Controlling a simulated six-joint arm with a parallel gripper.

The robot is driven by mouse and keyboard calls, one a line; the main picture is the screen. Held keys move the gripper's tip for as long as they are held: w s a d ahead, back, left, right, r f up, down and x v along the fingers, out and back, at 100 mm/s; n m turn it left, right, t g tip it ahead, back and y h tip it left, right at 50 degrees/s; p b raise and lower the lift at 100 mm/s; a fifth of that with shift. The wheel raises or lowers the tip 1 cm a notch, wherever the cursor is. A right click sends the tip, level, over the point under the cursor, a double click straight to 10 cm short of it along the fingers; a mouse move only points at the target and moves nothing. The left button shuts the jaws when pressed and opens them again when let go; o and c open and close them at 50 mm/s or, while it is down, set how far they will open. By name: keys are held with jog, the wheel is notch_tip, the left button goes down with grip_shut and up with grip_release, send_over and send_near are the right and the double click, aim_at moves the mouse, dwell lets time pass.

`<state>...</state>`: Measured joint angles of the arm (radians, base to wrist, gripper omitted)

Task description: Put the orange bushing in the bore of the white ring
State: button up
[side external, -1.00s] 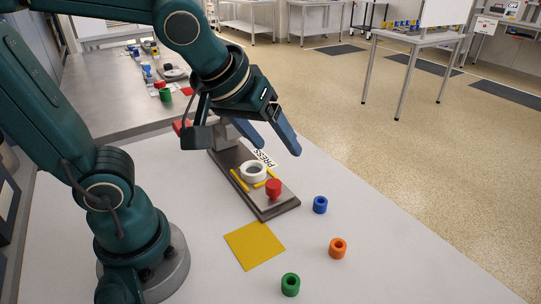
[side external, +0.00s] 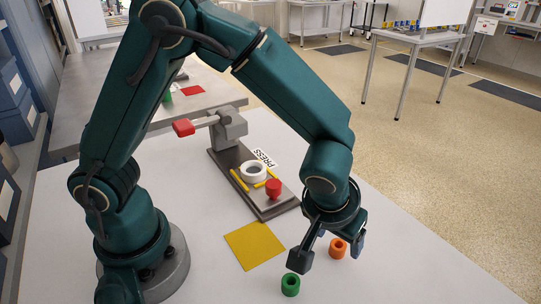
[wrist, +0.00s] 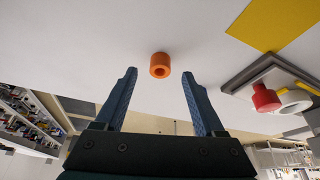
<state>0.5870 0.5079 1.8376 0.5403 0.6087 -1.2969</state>
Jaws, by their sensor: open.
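The orange bushing (side external: 338,248) stands on the white table, below and close to my gripper. In the wrist view the bushing (wrist: 160,65) shows its hole and appears just beyond the gap between the fingertips. My gripper (wrist: 159,78) is open and empty, with one finger on each side of the bushing's line. The white ring (side external: 254,172) sits on the dark press base (side external: 262,207), between yellow strips. In the wrist view the ring (wrist: 292,102) is at the right, partly behind a red knob.
A green bushing (side external: 290,285) stands close to the wrist. The red knob (side external: 273,189) is at the press base's near end, and the press column (side external: 229,127) with its red-ended lever stands behind the ring. A yellow square (side external: 254,246) lies flat on the table.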

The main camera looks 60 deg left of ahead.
jog(key=shift+x, duration=1.15)
grip_shut()
jog(key=shift+r, duration=0.15)
jog(key=r, duration=0.4)
jog(key=shift+w+a+r, duration=0.1)
jog(key=shift+a+r, duration=0.1)
jog(key=shift+a, duration=0.05)
jog(key=a+r, duration=0.6)
jog(key=a, duration=0.5)
notch_tip(320, 180, up, 3)
jog(key=n+y, duration=0.1)
jog(key=n, duration=0.3)
send_over(256, 171)
jog(key=s+d, duration=0.1)
jog(key=s, duration=0.1)
jog(key=shift+g, duration=0.3)
jog(key=f, duration=1)
jog(key=shift+w, duration=0.2)
